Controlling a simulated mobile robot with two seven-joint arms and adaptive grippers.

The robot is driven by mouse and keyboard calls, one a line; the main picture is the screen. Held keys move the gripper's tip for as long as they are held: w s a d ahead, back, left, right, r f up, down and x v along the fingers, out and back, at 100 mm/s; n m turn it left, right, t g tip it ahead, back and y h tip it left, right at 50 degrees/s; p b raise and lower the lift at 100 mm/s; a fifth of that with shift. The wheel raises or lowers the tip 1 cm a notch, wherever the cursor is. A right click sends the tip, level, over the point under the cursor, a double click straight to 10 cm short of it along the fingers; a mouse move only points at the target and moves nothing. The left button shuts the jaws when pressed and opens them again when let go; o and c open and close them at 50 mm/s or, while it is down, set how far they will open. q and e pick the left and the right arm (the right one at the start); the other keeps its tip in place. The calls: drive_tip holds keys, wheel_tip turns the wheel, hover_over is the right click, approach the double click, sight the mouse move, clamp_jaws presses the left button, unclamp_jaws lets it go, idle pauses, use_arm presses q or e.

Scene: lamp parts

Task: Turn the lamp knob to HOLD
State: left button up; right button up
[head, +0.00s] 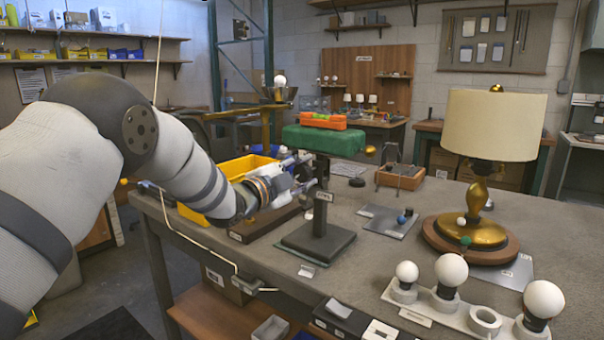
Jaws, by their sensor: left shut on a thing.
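My left gripper (308,171) reaches in from the left and is shut on a small dark part at the top of a black stand. The fingers mostly hide this part, so I cannot tell its turn position. The black stand (319,213) is an upright post on a square base, with a small white label near its top; the label is too small to read. The lamp (497,124) stands at the right, with a cream shade, brass body and round wooden base. A small green ball (465,242) and a white ball show at its front. My right gripper is out of view.
A yellow bin (241,168) stands behind my left wrist. A bulb rack (431,304) with white bulbs is at the front right.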

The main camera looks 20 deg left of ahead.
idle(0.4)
use_arm(q)
drive_tip(key=o, duration=1.2)
drive_tip(key=v, duration=1.2)
